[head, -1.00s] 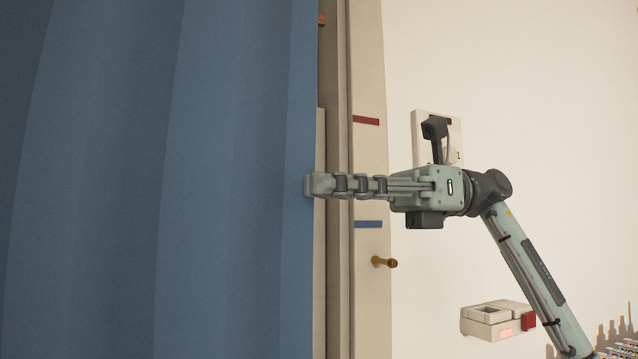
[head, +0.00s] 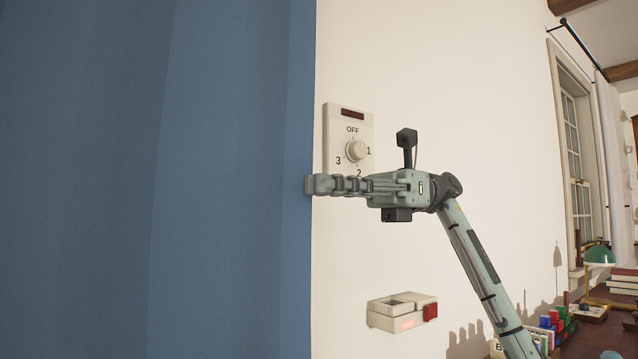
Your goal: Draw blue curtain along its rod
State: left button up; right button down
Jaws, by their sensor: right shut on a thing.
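The blue curtain (head: 160,180) hangs in soft folds and fills the left half of the head view. Its right edge runs straight down near the middle of the picture. My right gripper (head: 312,185) comes in from the right and is shut on that edge, about halfway up the view. The curtain's rod is out of view above. My left gripper is not in view.
A wall dial (head: 356,151) marked OFF, 1, 2, 3 sits just behind my right gripper. A small white box with a red part (head: 402,311) is on the wall below. At the far right are a window (head: 580,150), a green lamp (head: 599,256) and a cluttered desk (head: 570,340).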

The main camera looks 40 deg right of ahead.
jog(key=shift+d, duration=0.1)
jog(key=c, duration=1.7)
grip_release()
jog(key=shift+d, duration=0.2)
jog(key=shift+a, duration=0.1)
jog(key=shift+s+d, duration=0.15)
jog(key=shift+d, duration=2.9)
jog(key=shift+s+d, duration=0.1)
jog(key=shift+d, duration=2.9)
